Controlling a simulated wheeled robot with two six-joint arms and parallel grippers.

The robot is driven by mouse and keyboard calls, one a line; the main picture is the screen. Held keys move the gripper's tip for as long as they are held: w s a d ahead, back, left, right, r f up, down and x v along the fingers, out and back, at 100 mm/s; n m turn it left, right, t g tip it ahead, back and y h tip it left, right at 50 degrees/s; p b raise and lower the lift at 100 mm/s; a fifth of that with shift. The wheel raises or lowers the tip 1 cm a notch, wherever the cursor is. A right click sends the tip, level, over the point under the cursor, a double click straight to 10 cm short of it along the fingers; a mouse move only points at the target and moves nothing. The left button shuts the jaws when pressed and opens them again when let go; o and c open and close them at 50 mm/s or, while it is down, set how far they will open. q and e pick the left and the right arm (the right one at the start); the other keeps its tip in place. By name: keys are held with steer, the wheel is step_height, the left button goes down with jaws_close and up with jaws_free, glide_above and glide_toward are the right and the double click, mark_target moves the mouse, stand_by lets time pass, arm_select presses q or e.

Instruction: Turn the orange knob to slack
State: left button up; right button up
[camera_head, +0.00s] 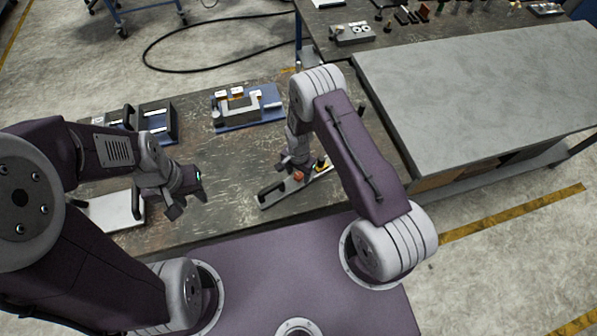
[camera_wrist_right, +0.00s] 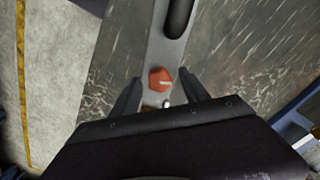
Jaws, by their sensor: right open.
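The orange knob (camera_wrist_right: 160,80) sits on a long grey metal arm plate (camera_wrist_right: 165,50) lying on the workbench. It has a short white pointer line on its top. My right gripper (camera_wrist_right: 158,77) is open, with one finger on each side of the knob; a gap shows at both sides. In the head view the knob (camera_head: 299,175) is partly hidden under my right gripper (camera_head: 292,164), which points down over it. My left gripper (camera_head: 190,207) is open and empty above the bench at the left.
The plate (camera_head: 272,195) carries a black handle and a yellow-and-black part beside the knob. A blue-based fixture (camera_head: 247,122), dark trays (camera_head: 158,120) and a white-grey board (camera_head: 112,211) are on the workbench (camera_head: 225,165). A grey-topped table (camera_head: 480,95) stands at the right.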

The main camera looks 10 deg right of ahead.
jaws_close()
